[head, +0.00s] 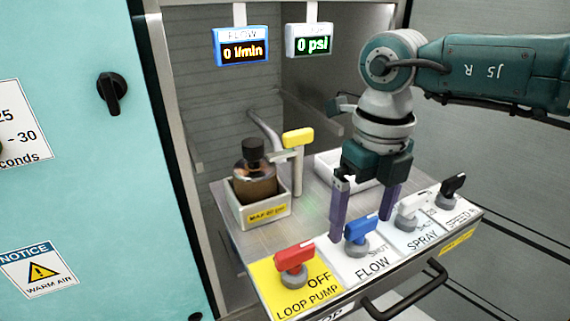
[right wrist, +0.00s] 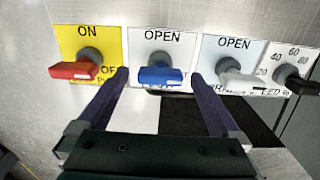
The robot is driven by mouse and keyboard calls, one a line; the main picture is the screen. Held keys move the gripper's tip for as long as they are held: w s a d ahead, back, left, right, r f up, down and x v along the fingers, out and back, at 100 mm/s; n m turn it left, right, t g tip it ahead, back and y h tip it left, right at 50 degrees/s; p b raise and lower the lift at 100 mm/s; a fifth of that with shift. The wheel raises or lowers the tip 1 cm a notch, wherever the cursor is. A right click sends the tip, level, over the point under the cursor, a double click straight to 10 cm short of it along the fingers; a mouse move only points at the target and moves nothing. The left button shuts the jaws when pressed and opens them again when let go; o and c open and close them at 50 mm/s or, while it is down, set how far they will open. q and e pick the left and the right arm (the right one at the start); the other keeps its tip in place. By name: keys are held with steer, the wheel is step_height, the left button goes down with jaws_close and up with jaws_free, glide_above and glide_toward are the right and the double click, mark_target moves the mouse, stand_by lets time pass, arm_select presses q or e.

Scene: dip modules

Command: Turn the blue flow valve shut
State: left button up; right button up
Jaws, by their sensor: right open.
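The blue flow valve handle (head: 361,230) sits on the white FLOW plate (head: 364,269) on the front panel. In the right wrist view the blue handle (right wrist: 160,76) lies crosswise below the word OPEN; SHUT shows beside it in the head view. My right gripper (head: 363,226) points down over this valve, open. In the right wrist view its two purple fingers stand on either side of the handle, with a small gap at each side. The FLOW display (head: 242,49) reads 0 l/min. My left gripper is not in view.
A red LOOP PUMP handle (head: 294,257) is left of the blue one; a white SPRAY handle (head: 413,206) and black speed knob (head: 453,187) are right. Behind stand a yellow-handled valve (head: 298,138) and a boxed bottle (head: 254,176). A black drawer handle (head: 405,293) juts out in front.

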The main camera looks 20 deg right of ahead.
mark_target(362, 220)
step_height(362, 220, up, 10)
steer(key=p, duration=0.2)
stand_by(0.3)
